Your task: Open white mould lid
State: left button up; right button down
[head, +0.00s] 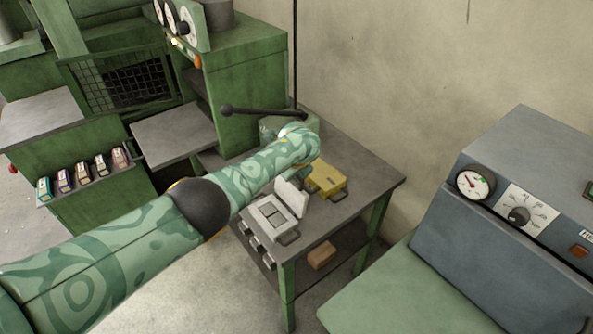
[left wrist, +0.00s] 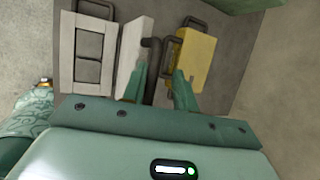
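The white mould (head: 268,219) sits on the small table with its hollow face showing. Its lid (head: 292,196) stands raised along the base's right edge. In the left wrist view the mould base (left wrist: 68,58) is at the left, and the lid (left wrist: 134,50) is seen nearly edge-on beside it. A dark lid handle (left wrist: 152,58) lies between the fingers of my left gripper (left wrist: 162,78). The fingers are apart, with a gap to the right of the handle. In the head view my left forearm hides this gripper. My right gripper is not in view.
A yellow mould (head: 328,178) lies behind the lid on the table (head: 362,165). A brown block (head: 322,255) is on the lower shelf. A blue-grey machine with dials (head: 520,200) stands at the right, and green cabinets (head: 240,85) behind at the left.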

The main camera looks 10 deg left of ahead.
pick_arm(q)
jog(key=shift+s+f, duration=0.15)
jog(key=shift+f, duration=0.1)
jog(key=p+v, duration=0.6)
jog(key=p, duration=0.1)
jog(key=shift+r, duration=0.55)
notch_tip(320, 180, up, 8)
jog(key=p, duration=0.5)
send_over(296, 186)
jog(key=s+d, duration=0.1)
jog(key=s, duration=0.3)
jog(key=shift+s+d+r, duration=0.25)
jog(key=shift+s, duration=0.05)
